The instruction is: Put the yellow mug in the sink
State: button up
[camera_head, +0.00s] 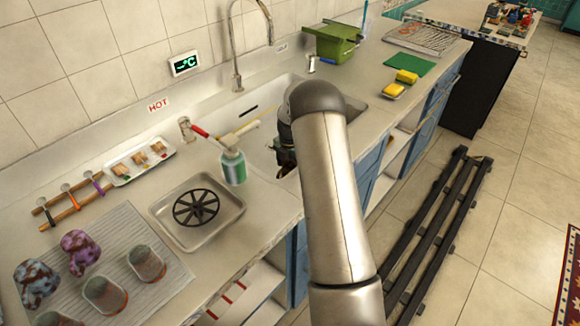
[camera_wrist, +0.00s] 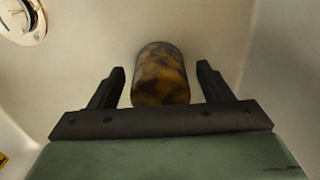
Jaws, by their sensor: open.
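The yellow mug (camera_wrist: 160,78), mottled yellow and dark brown, is in the wrist view against the pale surface of the sink basin (camera_wrist: 90,50). My gripper (camera_wrist: 160,68) is open, with one finger on each side of the mug and a visible gap at both sides. I cannot tell whether the mug touches the basin floor. In the head view the sink (camera_head: 262,105) is largely visible, and my gripper (camera_head: 286,158) is low at its front side, partly covered by my arm. The mug is hidden there.
A round drain (camera_wrist: 24,18) shows at the wrist view's upper left. A tall faucet (camera_head: 236,60) stands behind the sink. A green-labelled bottle (camera_head: 233,168) with brushes and a metal tray (camera_head: 165,212) are left of it. Yellow sponges (camera_head: 406,76) lie to the right.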

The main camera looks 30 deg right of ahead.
notch_tip(320, 180, up, 11)
jog(key=shift+r, duration=0.3)
dwell(0.4)
